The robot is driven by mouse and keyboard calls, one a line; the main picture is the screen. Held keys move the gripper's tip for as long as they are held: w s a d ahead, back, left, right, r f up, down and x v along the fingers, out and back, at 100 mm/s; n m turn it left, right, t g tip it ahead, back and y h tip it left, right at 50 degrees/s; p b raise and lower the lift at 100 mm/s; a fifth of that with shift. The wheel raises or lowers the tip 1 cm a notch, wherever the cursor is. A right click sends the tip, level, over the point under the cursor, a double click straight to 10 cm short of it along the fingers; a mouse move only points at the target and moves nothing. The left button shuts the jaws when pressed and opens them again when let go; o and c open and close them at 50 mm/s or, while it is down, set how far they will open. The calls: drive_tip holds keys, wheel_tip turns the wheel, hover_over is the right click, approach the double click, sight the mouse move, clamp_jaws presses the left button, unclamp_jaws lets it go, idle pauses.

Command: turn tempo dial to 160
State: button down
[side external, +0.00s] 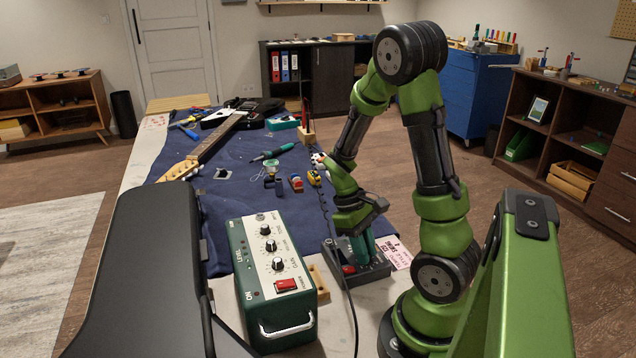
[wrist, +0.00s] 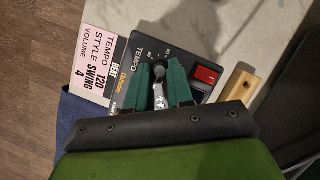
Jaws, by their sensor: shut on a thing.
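The tempo dial (wrist: 176,72) is a dark round knob on a dark grey rhythm box (wrist: 146,47) in the wrist view. The word TEMPO is printed beside it, and a red button sits to its right. My gripper (wrist: 166,78) has green fingers that reach down over the box and are shut on the dial, one on each side. The fingers hide part of the dial and its scale, so I cannot read its setting. In the side view the box (side external: 372,271) stands at the table's near right, with my gripper (side external: 362,247) above it.
A pink card (wrist: 98,48) beside the box reads tempo 120, style swing, volume 4. A green amplifier (side external: 272,285) with knobs stands left of the box in the side view. A wood block (wrist: 239,88) lies close by. A guitar (side external: 215,140) and tools lie on the blue cloth.

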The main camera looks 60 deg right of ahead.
idle(0.7)
drive_tip(key=c, duration=1)
unclamp_jaws()
drive_tip(key=v, duration=1.7)
drive_tip(key=shift+w+f, duration=0.1)
